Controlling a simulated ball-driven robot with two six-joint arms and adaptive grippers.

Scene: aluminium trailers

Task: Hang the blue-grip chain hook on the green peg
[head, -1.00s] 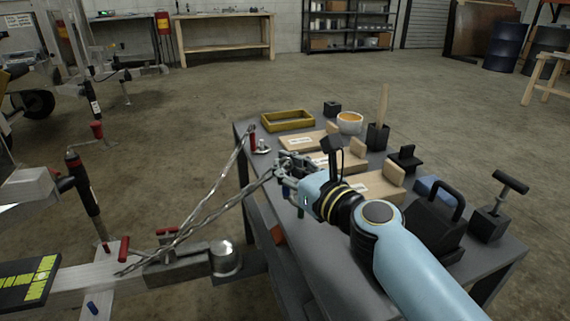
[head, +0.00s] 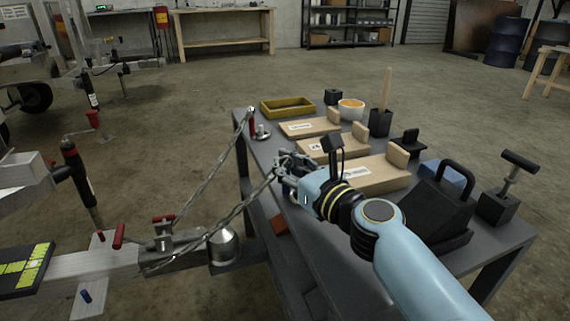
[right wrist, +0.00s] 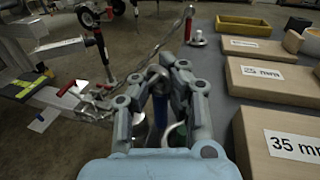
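My right gripper (head: 291,168) is over the left edge of the grey workbench (head: 262,160). Its fingers close around the end of a steel chain (head: 225,226) that runs up from the trailer coupling. The blue-grip chain hook (right wrist: 160,110) shows between the fingers in the right wrist view, with the grip hanging below the fingertips (right wrist: 168,78). In the head view the gripper covers that spot. My left gripper is out of view.
A second chain (head: 212,160) rises to a red-grip hook (head: 252,125) at the bench's far left corner. Labelled wooden blocks (head: 312,127), a yellow tray (head: 287,107) and a black weight-like block (head: 430,205) occupy the bench. The trailer coupling (head: 222,246) is left of it.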

